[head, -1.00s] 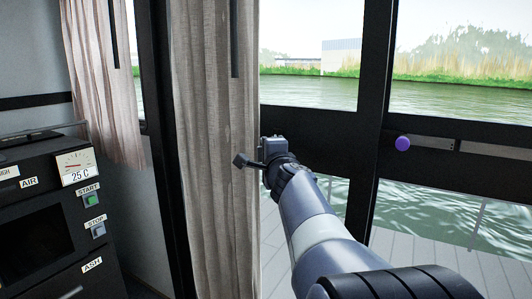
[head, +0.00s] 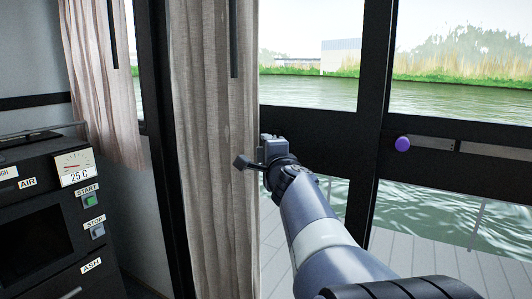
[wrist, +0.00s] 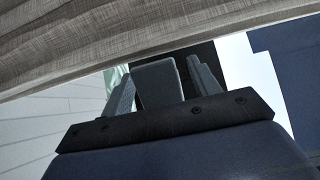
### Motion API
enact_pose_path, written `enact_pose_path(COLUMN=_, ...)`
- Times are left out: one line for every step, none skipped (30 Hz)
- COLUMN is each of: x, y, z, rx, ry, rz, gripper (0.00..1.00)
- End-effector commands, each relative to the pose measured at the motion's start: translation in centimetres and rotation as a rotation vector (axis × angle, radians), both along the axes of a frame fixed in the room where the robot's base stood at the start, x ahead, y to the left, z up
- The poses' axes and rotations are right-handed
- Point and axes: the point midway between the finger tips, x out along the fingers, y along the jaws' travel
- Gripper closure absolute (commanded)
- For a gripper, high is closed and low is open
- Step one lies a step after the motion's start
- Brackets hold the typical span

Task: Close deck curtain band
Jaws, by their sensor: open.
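The beige deck curtain (head: 205,150) hangs upright and gathered beside the glass door in the head view. A narrow dark strip (head: 234,40) hangs against its upper right part. I cannot make out a separate band around the curtain. My gripper (head: 247,161) is at the curtain's right edge, with a dark finger in front of the cloth. In the wrist view the open gripper (wrist: 160,82) shows its fingers apart, and the curtain's woven cloth (wrist: 110,35) crosses above them. Nothing is clearly held, and I cannot tell whether the fingers touch the cloth.
A dark door frame (head: 370,130) and glass stand to the right, with a purple knob (head: 403,144). A heater unit (head: 45,220) with START and STOP buttons stands at the left. Another curtain (head: 100,85) hangs behind it.

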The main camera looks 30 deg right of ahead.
Motion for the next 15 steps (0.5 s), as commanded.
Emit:
enact_pose_path(x=-0.7, y=0.2, z=0.1, rx=-0.001, ry=-0.002, rz=-0.001, gripper=0.42)
enact_pose_path(x=-1.1, y=0.3, z=0.1, rx=-0.001, ry=-0.003, rz=-0.001, gripper=0.42)
enact_pose_path(x=-1.7, y=0.5, z=0.1, rx=0.0, ry=-0.002, rz=-0.001, gripper=0.42)
enact_pose_path(x=-2.2, y=0.6, z=0.1, rx=-0.001, ry=-0.003, rz=-0.001, gripper=0.42)
enact_pose_path(x=-2.7, y=0.8, z=0.2, rx=-0.002, ry=-0.002, rz=-0.001, gripper=0.42)
enact_pose_path(x=-3.4, y=1.0, z=0.2, rx=-0.002, ry=-0.004, rz=-0.001, gripper=0.42)
enact_pose_path(x=-3.9, y=1.2, z=0.2, rx=0.0, ry=-0.003, rz=-0.001, gripper=0.42)
enact_pose_path(x=-4.4, y=1.3, z=0.2, rx=-0.001, ry=-0.004, rz=-0.001, gripper=0.42)
enact_pose_path(x=-5.1, y=1.5, z=0.2, rx=-0.002, ry=-0.002, rz=-0.002, gripper=0.42)
enact_pose_path(x=-5.6, y=1.6, z=0.3, rx=-0.002, ry=-0.004, rz=-0.002, gripper=0.42)
enact_pose_path(x=-6.0, y=1.7, z=0.2, rx=0.0, ry=-0.002, rz=-0.002, gripper=0.42)
enact_pose_path(x=-6.6, y=1.9, z=0.3, rx=-0.001, ry=-0.004, rz=-0.002, gripper=0.42)
enact_pose_path(x=-7.0, y=2.1, z=0.2, rx=-0.002, ry=-0.002, rz=-0.001, gripper=0.42)
enact_pose_path(x=-7.4, y=2.2, z=0.2, rx=-0.002, ry=-0.003, rz=-0.001, gripper=0.42)
enact_pose_path(x=-7.8, y=2.3, z=0.2, rx=-0.001, ry=-0.003, rz=-0.001, gripper=0.42)
